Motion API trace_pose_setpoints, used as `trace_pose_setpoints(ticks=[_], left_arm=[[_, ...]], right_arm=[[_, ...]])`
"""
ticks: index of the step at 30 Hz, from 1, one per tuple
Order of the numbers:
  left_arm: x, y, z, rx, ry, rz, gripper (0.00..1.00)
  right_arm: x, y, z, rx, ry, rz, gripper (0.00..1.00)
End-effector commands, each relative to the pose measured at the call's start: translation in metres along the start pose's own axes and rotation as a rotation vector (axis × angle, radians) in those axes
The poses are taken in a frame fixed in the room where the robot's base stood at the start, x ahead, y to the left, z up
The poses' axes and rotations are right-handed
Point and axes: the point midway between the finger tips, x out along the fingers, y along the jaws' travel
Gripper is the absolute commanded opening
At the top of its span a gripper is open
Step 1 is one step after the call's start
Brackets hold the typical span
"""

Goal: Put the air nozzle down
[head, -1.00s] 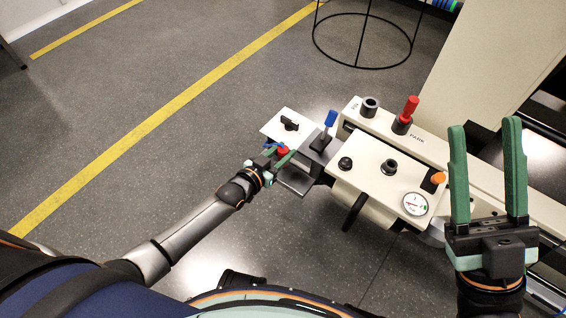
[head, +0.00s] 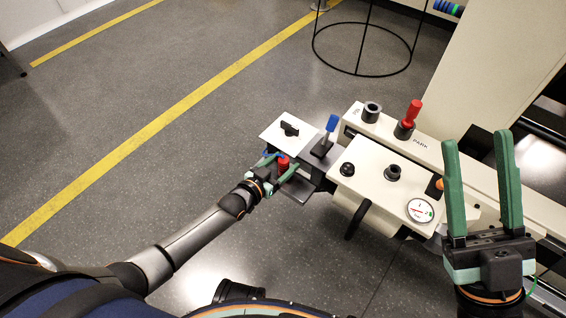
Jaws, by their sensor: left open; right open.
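My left gripper (head: 279,169) is open at a small grey tray (head: 304,188) on the left end of the cream machine. A small red piece (head: 283,162) with a bit of blue beside it is between or just behind its green fingers. It looks like the air nozzle, but it is too small and partly hidden to be sure. I cannot tell whether it touches the fingers. A red-handled tool (head: 412,112) stands upright in a black socket by the PARK label. My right gripper (head: 482,150) is open and empty, its fingers pointing up at the right.
The cream control box (head: 375,182) carries a gauge (head: 420,210), black knobs and an orange part. A blue lever (head: 330,124) and a white plate with a black switch (head: 289,129) are close to my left gripper. Grey floor at left is free.

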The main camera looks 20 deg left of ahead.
Motion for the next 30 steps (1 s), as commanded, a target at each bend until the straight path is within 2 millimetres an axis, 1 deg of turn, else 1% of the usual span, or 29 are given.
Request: trace_pose_setpoints(ticks=[5,8,11,18,21,24,28,30], left_arm=[[-0.001,0.0,-0.001,0.0,0.002,0.0,0.69],[-0.008,0.0,-0.002,0.0,0.0,0.0,0.69],[-0.023,0.0,-0.003,0.0,-0.002,0.0,0.69],[-0.073,0.0,-0.004,0.001,-0.002,0.0,0.69],[-0.092,0.0,-0.004,0.001,-0.001,0.0,0.69],[-0.106,0.0,-0.002,0.001,0.0,0.0,0.69],[-0.117,0.0,-0.002,0.001,0.003,0.0,0.69],[-0.119,0.003,-0.009,0.004,0.02,0.005,0.69]], right_arm=[[0.001,0.0,-0.001,0.001,0.001,0.001,0.5],[0.004,0.002,-0.004,0.003,0.002,0.003,0.5],[0.01,0.006,-0.011,0.009,0.005,0.007,0.5],[0.026,0.015,-0.03,-0.015,0.023,0.008,0.5],[0.031,0.018,-0.036,-0.031,0.029,0.012,0.5],[0.034,0.022,-0.038,-0.043,0.029,0.018,0.5],[0.035,0.024,-0.04,-0.055,0.026,0.019,0.5],[0.035,0.024,-0.04,-0.058,0.025,0.018,0.5]])
